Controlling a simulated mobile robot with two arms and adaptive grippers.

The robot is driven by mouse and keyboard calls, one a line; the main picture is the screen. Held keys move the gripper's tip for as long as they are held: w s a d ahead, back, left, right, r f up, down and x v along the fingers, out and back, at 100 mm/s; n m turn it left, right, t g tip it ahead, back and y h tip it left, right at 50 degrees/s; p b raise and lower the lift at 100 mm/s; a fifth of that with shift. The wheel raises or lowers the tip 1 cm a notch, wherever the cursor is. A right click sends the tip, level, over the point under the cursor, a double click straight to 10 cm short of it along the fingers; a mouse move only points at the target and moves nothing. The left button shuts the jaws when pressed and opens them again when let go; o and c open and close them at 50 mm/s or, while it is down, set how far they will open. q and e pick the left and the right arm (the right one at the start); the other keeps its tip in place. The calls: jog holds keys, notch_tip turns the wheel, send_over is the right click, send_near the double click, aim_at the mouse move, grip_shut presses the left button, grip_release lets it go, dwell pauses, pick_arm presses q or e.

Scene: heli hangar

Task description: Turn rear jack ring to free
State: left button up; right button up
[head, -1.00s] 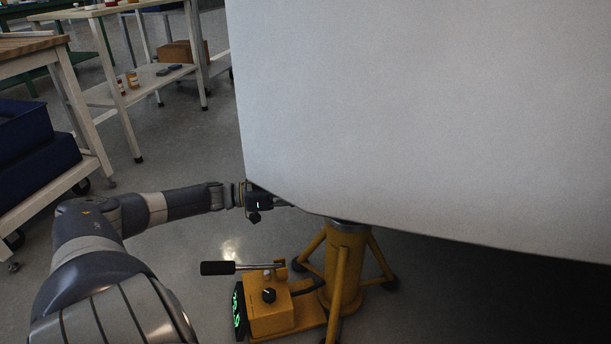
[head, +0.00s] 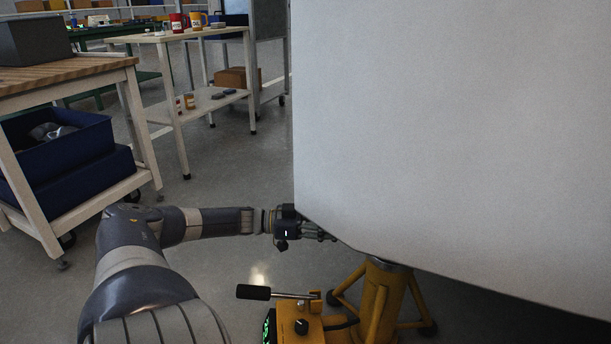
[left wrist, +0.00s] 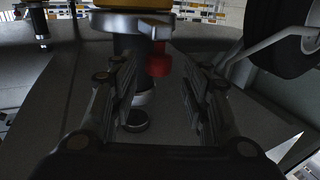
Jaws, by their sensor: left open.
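The yellow jack (head: 382,300) stands under the white hull; the hull hides part of its top in the head view. In the left wrist view a silvery ring (left wrist: 125,25) sits against the yellow jack body, with a red tab (left wrist: 159,62) on its side. A dark post and a small round pad (left wrist: 137,121) show beyond it. My left gripper (head: 320,235) is beside the jack top, left of it, at the hull's lower edge. In the left wrist view its fingers (left wrist: 158,85) are open, with the ring and red tab ahead between them; I see no clear contact.
The white hull (head: 450,130) fills the right side and overhangs the jack. A yellow pump unit with a black-gripped lever (head: 254,292) stands on the floor in front. A wooden-topped bench (head: 70,72) with blue bins (head: 75,190) is at left. Open floor lies between.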

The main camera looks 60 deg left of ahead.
pick_arm(q)
jog(key=v, duration=0.9)
dwell(0.7)
